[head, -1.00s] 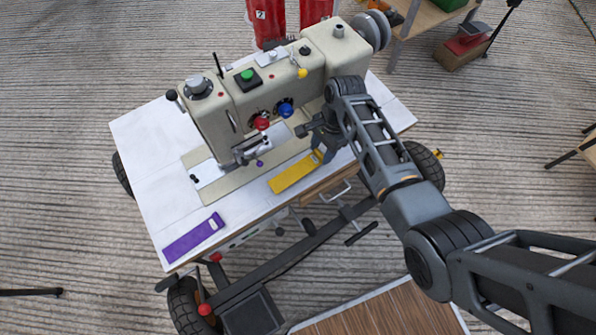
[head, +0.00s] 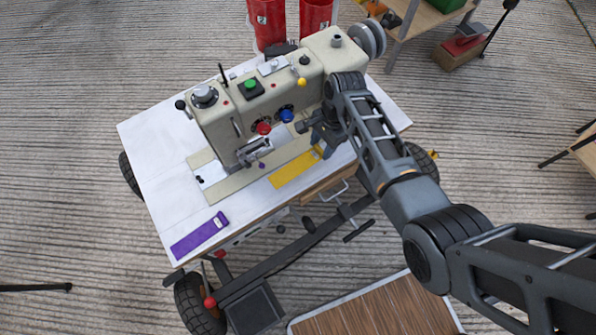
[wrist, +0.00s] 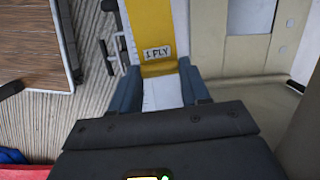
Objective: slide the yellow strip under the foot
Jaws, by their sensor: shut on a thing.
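The yellow strip (head: 292,170) lies at the front right of the white table, with its right end at my gripper (head: 324,150). In the wrist view the yellow strip (wrist: 150,28) carries a "1 PLY" label, and my gripper (wrist: 164,88) has a finger on each side of its near end. My gripper is shut on the strip. The sewing machine (head: 285,95) stands on the table (head: 150,175). Its foot area (head: 253,160) is under the head at the left, apart from the strip's left end. The foot itself is too small to make out clearly.
A purple strip (head: 199,235) lies at the table's front left corner. A red knob (head: 263,128) and a blue knob (head: 287,115) stick out from the machine's front. Bare tabletop lies left of the machine. Red bins (head: 268,25) stand behind.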

